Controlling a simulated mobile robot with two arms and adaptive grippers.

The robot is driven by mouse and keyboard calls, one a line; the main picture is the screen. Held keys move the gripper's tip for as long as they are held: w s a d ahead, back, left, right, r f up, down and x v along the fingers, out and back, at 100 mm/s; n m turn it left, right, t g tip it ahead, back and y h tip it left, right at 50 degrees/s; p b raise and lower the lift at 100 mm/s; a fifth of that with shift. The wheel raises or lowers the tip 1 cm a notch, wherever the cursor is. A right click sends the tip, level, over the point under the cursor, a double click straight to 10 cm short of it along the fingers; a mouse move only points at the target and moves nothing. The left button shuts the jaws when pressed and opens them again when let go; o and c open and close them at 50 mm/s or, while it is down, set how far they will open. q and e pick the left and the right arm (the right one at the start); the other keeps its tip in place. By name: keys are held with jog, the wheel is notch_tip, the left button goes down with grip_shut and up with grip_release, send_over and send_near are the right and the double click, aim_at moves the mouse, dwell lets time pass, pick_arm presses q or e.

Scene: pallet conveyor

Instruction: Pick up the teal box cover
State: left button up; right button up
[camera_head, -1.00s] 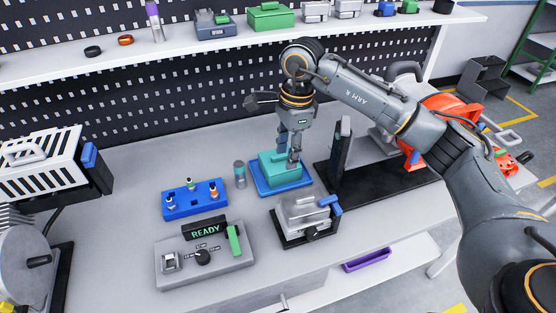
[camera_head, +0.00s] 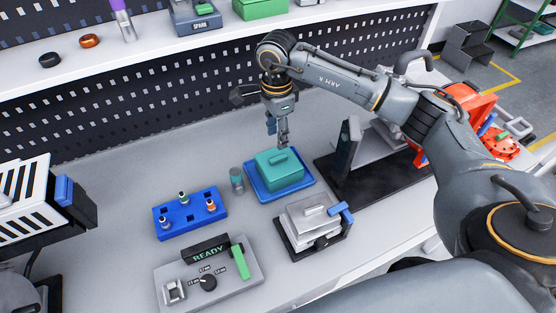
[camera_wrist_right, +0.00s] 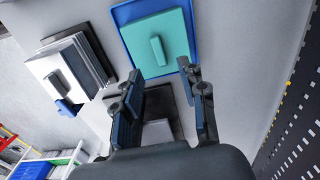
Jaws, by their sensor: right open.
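The teal box cover (camera_head: 279,169), with a raised bar handle on top, sits on a blue tray (camera_head: 258,192) on the bench. It also shows in the right wrist view (camera_wrist_right: 172,25), with the blue tray (camera_wrist_right: 122,15) around it. My right gripper (camera_head: 283,144) is above the cover, near its back edge, and apart from it. In the right wrist view my right gripper (camera_wrist_right: 160,88) has its two fingers spread with nothing between them. My left gripper is not in view.
A silver clamp block (camera_head: 312,222) on a black base stands in front of the tray. A blue holder with pegs (camera_head: 190,212), a small cylinder (camera_head: 237,181) and a READY control panel (camera_head: 208,272) are to the left. A dark upright plate (camera_head: 346,152) stands to the right.

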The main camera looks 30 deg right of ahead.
aim_at(278, 157)
notch_tip(278, 157, down, 2)
jog(key=shift+f, duration=0.15)
jog(key=shift+w+f, duration=0.15)
jog(key=shift+f, duration=0.15)
jog(key=f+p, duration=0.1)
jog(key=f, duration=0.1)
jog(key=f+p, duration=0.2)
jog(key=shift+s+d, duration=0.1)
jog(key=shift+s, duration=0.3)
jog(key=shift+f, duration=0.4)
jog(key=shift+w+f, duration=0.15)
jog(key=shift+f, duration=0.05)
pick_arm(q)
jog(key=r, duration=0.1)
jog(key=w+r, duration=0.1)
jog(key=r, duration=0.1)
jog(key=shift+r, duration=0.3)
pick_arm(e)
grip_shut()
